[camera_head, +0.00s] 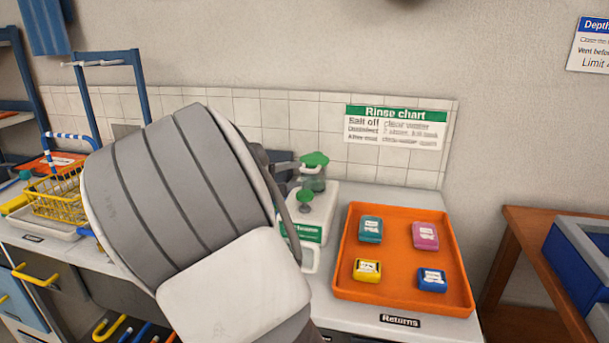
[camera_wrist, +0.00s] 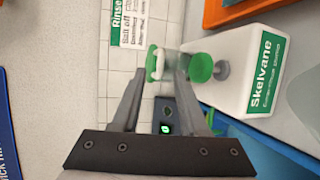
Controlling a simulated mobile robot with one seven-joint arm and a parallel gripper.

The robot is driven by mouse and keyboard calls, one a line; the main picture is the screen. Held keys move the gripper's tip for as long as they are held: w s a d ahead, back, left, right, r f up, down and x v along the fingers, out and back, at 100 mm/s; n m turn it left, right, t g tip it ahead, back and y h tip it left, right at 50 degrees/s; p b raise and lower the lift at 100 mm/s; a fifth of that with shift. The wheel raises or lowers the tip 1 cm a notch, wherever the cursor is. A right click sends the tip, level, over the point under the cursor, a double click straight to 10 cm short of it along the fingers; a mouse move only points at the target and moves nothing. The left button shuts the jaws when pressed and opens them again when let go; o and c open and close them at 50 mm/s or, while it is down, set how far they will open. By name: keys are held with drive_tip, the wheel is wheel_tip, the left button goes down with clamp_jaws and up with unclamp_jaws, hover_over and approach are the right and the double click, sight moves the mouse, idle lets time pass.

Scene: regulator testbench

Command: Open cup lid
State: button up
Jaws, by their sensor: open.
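The green cup lid (camera_head: 314,159) sits on a small clear cup (camera_head: 314,178) at the back of the white machine in the head view. In the wrist view the green lid (camera_wrist: 153,62) shows edge-on beside the clear cup (camera_wrist: 172,60), just beyond my fingertips. My gripper (camera_wrist: 162,75) is open and empty, with its two fingers apart. I cannot tell whether a finger touches the lid. In the head view my grey arm hides most of the gripper.
The white machine (camera_head: 321,215) has a green knob (camera_head: 305,197), close to my right finger in the wrist view (camera_wrist: 202,69). An orange tray (camera_head: 398,252) with several coloured blocks lies to the right. A yellow basket (camera_head: 58,195) stands left. The tiled wall is close behind.

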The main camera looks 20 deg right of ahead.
sight(308, 172)
drive_tip(key=x, duration=0.7)
drive_tip(key=shift+b, duration=0.35)
clamp_jaws()
drive_tip(key=shift+s+f, duration=0.1)
